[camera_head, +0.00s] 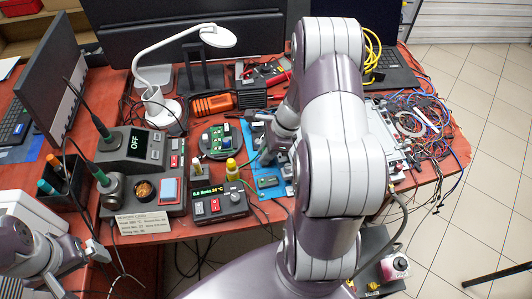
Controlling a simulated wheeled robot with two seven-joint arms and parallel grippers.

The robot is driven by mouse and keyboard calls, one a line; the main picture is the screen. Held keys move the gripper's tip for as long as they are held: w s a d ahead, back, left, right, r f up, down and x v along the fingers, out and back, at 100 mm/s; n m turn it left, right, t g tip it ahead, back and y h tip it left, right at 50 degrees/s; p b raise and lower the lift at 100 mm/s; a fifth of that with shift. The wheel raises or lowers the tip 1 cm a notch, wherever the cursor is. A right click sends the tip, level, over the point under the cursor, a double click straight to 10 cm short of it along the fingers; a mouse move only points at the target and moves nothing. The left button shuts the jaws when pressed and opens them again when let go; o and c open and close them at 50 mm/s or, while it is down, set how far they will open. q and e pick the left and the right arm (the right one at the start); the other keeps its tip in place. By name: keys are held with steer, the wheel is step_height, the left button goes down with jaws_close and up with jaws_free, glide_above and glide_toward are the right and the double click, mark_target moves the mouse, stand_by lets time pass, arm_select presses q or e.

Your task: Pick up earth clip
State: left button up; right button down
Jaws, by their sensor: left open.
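I cannot pick out the earth clip for certain; it may be hidden behind my large arm in the middle. A blue mat (264,189) with small boards on it lies partly behind that arm. My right gripper (268,156) points down at the mat's edge; its fingers are small and partly covered, so their opening does not show. A thin greenish lead (249,163) runs close beside it. My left gripper (62,286) is at the lower left corner, partly cut off by the frame edge, open, with nothing seen in it.
A soldering station (133,146), a power unit with a green display (218,203) and a round stand with a board (219,141) crowd the red bench. A white lamp (205,36) arches over the back. Tangled wires (425,125) lie at the right.

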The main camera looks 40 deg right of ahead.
mark_target(263, 150)
steer(key=r, duration=0.3)
steer(key=r+p, duration=0.1)
steer(key=shift+s+d+r, duration=0.2)
steer(key=shift+s+r, duration=0.05)
steer(key=shift+r, duration=0.1)
steer(key=s+d+r+p, duration=0.4)
steer(key=s+d+r, duration=0.1)
steer(key=s+r, duration=0.4)
steer(key=shift+s+d+r, duration=0.15)
steer(key=shift+s+d, duration=0.05)
steer(key=shift+s, duration=0.1)
